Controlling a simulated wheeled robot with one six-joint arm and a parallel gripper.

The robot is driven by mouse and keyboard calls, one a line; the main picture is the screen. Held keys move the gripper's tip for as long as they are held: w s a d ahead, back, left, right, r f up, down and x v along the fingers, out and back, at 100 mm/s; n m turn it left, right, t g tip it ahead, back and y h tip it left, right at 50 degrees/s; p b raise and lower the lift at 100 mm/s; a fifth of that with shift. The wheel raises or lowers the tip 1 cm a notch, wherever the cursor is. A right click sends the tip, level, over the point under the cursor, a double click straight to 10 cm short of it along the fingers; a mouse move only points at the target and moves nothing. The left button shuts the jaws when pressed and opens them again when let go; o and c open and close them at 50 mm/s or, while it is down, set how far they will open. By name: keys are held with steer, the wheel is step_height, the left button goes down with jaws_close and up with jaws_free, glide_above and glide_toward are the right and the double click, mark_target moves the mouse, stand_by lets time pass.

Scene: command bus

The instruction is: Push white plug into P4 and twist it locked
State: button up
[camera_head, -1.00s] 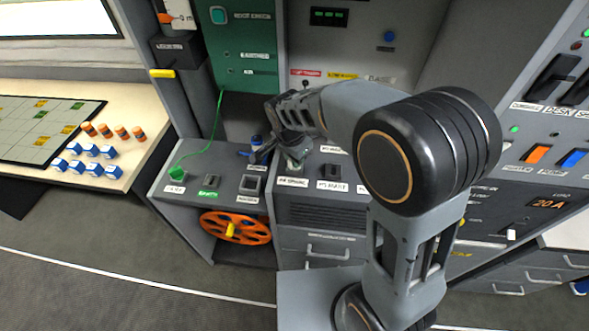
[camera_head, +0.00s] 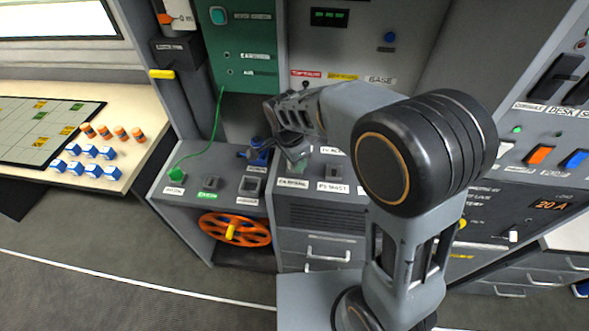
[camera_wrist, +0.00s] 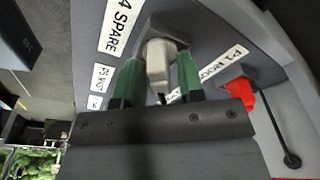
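The white plug (camera_wrist: 158,60) shows in the wrist view between the two green fingers of my gripper (camera_wrist: 157,82), which are shut on its sides. In the head view my gripper (camera_head: 294,152) is low over the grey sloped panel (camera_head: 312,208), above the P4 label (camera_head: 292,183). There the plug and the socket are hidden behind my gripper.
A red plug (camera_wrist: 240,95) with a black cable is close to the right finger in the wrist view. The P5 MAST socket (camera_head: 333,171) is just right of my gripper. A blue item (camera_head: 258,153) is to its left. A green plug (camera_head: 175,175) with its cord is at the panel's left.

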steer(key=shift+o, duration=0.8)
steer(key=shift+r, duration=0.1)
step_height(320, 180, up, 14)
steer(key=a, duration=0.1)
steer(key=shift+s+a, duration=0.4)
steer(key=shift+s, duration=0.05)
steer(key=s+d+f+n+t, duration=0.1)
steer(key=s+d+f+n, duration=0.2)
steer(key=s+d+n, duration=0.3)
steer(key=s+d+f+n+t+y, duration=0.1)
steer(key=s+d+f+n, duration=0.2)
steer(key=s+d+n, duration=0.3)
steer(key=shift+s+d+f+t+y, duration=0.3)
steer(key=shift+s+d+t, duration=0.1)
steer(key=shift+d, duration=1.05)
